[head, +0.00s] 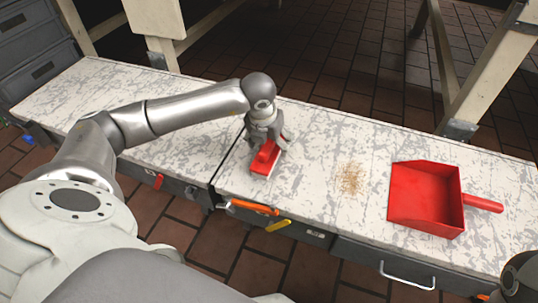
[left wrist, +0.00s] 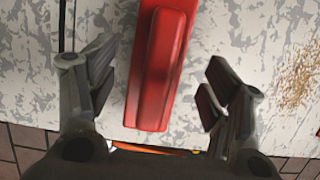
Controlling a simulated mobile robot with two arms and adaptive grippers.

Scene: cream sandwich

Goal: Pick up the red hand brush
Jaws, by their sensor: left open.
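The red hand brush (head: 264,160) lies on the pale, worn bench top, left of the crumbs, with its handle side up. It fills the upper middle of the left wrist view (left wrist: 160,75). My left gripper (head: 266,138) points down right over the brush in the head view. In the left wrist view its fingers (left wrist: 160,84) are spread apart, one on each side of the red handle, with a gap on both sides. The brush's far end is cut off in that view.
A red dustpan (head: 426,200) lies on the bench at right, its handle pointing right. A patch of brown crumbs (head: 352,179) lies between brush and dustpan. Orange (head: 252,207) and yellow (head: 278,225) items show at the bench's front edge. Wooden legs stand behind.

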